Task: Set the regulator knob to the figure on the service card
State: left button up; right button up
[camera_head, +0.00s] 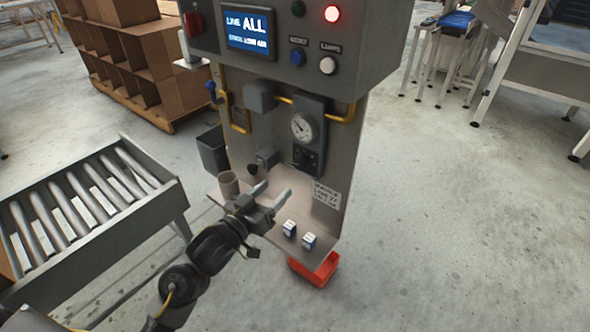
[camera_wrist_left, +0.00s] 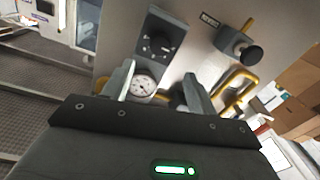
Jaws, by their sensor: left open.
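The regulator's dark plate carries a round white gauge (camera_head: 302,127) with a black knob (camera_head: 307,157) below it. In the left wrist view the knob (camera_wrist_left: 157,44) has pale marks around it, and the gauge (camera_wrist_left: 143,85) shows between the fingers. The white service card (camera_head: 326,193) is on the panel, lower right of the knob; its writing is too small to read. My left gripper (camera_head: 274,191) is open and empty, in front of the panel, below and left of the knob and apart from it. My right gripper is out of view.
A black-knobbed valve (camera_head: 253,168) sticks out left of the regulator. A grey cup (camera_head: 228,184) and two small boxes (camera_head: 289,229) stand on the shelf. A red bin (camera_head: 316,268) is below. A roller conveyor (camera_head: 85,215) is at left. Floor at right is clear.

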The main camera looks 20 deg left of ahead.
aim_at(299, 166)
pick_arm(q)
jog(key=b+x, duration=0.1)
jog(key=x, duration=0.7)
jog(key=shift+w+d+f, duration=0.1)
jog(key=shift+w, duration=0.2)
jog(key=shift+w+d, duration=0.2)
jog(key=shift+w, duration=0.55)
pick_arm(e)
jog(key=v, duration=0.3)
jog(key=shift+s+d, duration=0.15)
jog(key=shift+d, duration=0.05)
pick_arm(q)
jog(key=c, duration=1)
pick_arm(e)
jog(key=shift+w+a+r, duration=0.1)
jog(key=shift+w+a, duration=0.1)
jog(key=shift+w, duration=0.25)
